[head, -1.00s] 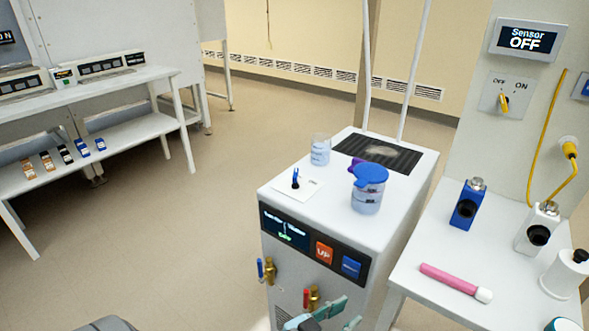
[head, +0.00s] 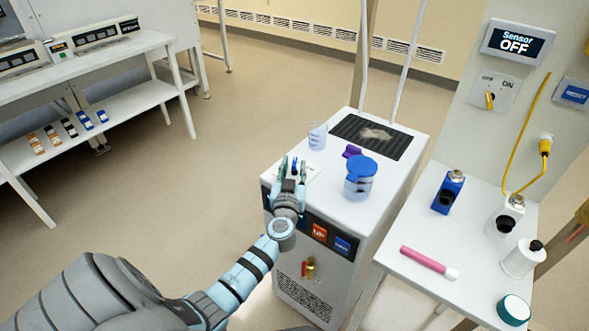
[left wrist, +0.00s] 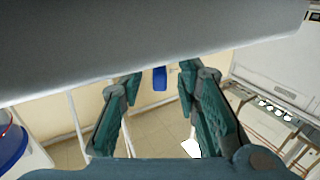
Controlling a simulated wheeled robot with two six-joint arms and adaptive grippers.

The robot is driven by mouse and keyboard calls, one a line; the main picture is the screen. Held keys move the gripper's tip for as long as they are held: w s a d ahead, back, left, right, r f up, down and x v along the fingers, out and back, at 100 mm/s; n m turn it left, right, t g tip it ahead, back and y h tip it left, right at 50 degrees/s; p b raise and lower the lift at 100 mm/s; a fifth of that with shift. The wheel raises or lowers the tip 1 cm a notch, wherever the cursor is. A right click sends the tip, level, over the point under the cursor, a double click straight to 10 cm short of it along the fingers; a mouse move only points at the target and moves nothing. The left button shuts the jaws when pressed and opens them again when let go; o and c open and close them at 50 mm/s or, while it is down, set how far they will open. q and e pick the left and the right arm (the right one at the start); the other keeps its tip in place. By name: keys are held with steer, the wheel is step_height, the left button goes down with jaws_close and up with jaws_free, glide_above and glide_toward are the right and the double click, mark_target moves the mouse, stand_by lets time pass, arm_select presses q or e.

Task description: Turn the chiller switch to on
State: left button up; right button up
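The chiller (head: 390,185) is a white box with a dark front panel. Its switch (head: 294,167) is a small dark blue lever on a white plate on the chiller's top, near the front left. My left gripper (head: 292,170) is over the front edge of the top, with its two teal fingers apart on either side of the lever. In the left wrist view the fingers (left wrist: 155,95) are open, and the blue lever (left wrist: 160,78) shows in the gap. I cannot tell whether either finger touches it. My arm hides the panel's display. My right gripper is not in view.
A blue-lidded jar (head: 360,180), a clear beaker (head: 317,136) and a purple item (head: 351,151) stand on the chiller. The side table (head: 420,284) at right holds a pink tube and bottles. A wall switch (head: 489,100) sits below a display reading "Sensor OFF".

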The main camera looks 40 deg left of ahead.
arm_select(q)
steer(key=shift+x, duration=0.75)
steer(key=shift+r, duration=0.1)
jaws_close()
